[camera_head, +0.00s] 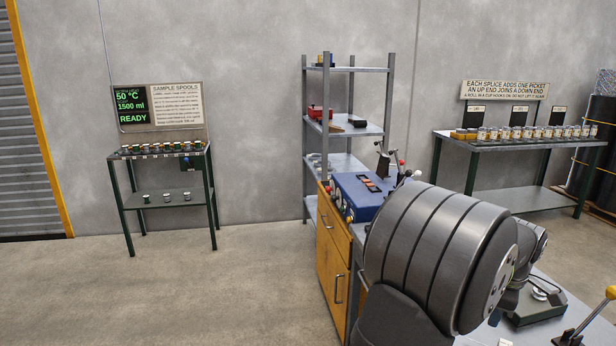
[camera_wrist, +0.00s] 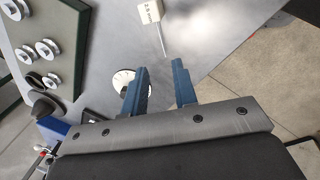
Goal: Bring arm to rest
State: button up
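My gripper (camera_wrist: 160,88) shows in the wrist view with two blue fingers. The fingers stand apart with a gap between them, and nothing is held there. They hang above a grey bench top (camera_wrist: 215,25). In the head view my arm's large dark grey joint fills the lower right, and the gripper's fingers are hidden there.
A dark-framed tray with several metal spools (camera_wrist: 47,48) is at the wrist view's left. A white tag (camera_wrist: 150,11) lies beyond the fingers. In the head view, a blue box (camera_head: 358,194) stands beside my arm, a shelf rack (camera_head: 346,128) behind, and open floor (camera_head: 220,290) to the left.

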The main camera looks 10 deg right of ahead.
aim_at(483, 344)
jog(key=f, duration=0.3)
jog(key=w+d+f, duration=0.1)
jog(key=f, duration=0.7)
jog(key=shift+w+d, duration=0.3)
notch_tip(483, 344, up, 4)
jog(key=shift+f, duration=0.1)
jog(key=s+r, duration=0.7)
jog(key=s, duration=0.4)
jog(key=s+a+m+g, duration=0.1)
jog(key=s+a+m, duration=0.25)
jog(key=s, duration=0.65)
jog(key=s+a+m+g, duration=0.1)
jog(key=s+a+m, duration=0.1)
jog(key=s+m, duration=0.5)
jog(key=shift+n+h, duration=0.3)
jog(key=shift+n, duration=0.45)
jog(key=w+d+f, duration=0.1)
jog(key=w+f, duration=0.1)
jog(key=w+d+f, duration=0.1)
jog(key=w+f, duration=0.1)
jog(key=w, duration=0.1)
jog(key=w+f, duration=0.2)
jog(key=w, duration=0.1)
jog(key=shift+d+f, duration=0.3)
jog(key=shift+d, duration=0.1)
jog(key=shift+w+d+f, duration=0.1)
jog(key=shift+w+f, duration=0.1)
jog(key=shift+f, duration=0.3)
jog(key=shift+w+f, duration=0.15)
jog(key=shift+f, duration=0.9)
